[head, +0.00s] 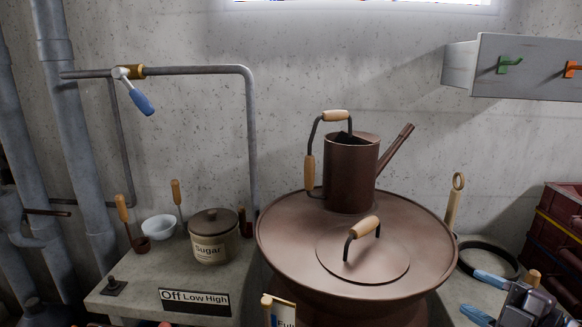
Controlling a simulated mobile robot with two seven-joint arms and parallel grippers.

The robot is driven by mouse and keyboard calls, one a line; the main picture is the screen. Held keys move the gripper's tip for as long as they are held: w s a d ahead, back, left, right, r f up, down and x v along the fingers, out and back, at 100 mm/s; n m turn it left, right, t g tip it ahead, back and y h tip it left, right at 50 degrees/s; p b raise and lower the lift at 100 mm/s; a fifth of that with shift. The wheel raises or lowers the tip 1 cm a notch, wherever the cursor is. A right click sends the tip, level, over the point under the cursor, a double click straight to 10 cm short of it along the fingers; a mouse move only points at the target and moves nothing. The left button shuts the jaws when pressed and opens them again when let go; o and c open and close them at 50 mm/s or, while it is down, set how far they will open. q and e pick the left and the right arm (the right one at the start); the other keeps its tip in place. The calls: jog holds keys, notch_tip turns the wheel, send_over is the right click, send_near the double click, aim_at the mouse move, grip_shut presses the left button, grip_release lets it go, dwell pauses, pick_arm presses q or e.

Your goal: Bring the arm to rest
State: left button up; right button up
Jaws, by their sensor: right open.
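My right gripper (470,291) is at the bottom right corner. Its two light blue fingers point left and stand apart, with nothing seen between them. It is in front of the grey surface to the right of the large brown round vessel (285,252), and looks apart from the vessel's rim. The rest of my right arm is mostly cut off by the picture's edge. My left gripper is not in view. No beam scale can be made out.
A brown spouted can (350,175) and a handled lid (362,268) top the vessel. A black ring (490,262) lies near my right gripper; dark red boxes (560,235) stand at right. Left, a grey counter (130,280) holds a sugar jar (208,240) and white bowl (159,227).

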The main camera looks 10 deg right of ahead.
jog(key=s+d+f+m+g+h, duration=0.1)
jog(key=s+f+m+h, duration=0.15)
jog(key=f+m, duration=0.45)
jog(key=s+d+f+m+g+h, duration=0.1)
jog(key=f+m+h, duration=0.25)
jog(key=f, duration=0.75)
jog(key=s+a+f+m+g, duration=0.2)
jog(key=s+a+f+m, duration=0.4)
jog(key=a+f, duration=0.6)
notch_tip(320, 180, down, 2)
jog(key=shift+s+a+f, duration=0.25)
jog(key=shift+s+a, duration=0.1)
jog(key=shift+s, duration=0.8)
jog(key=shift+o, duration=0.3)
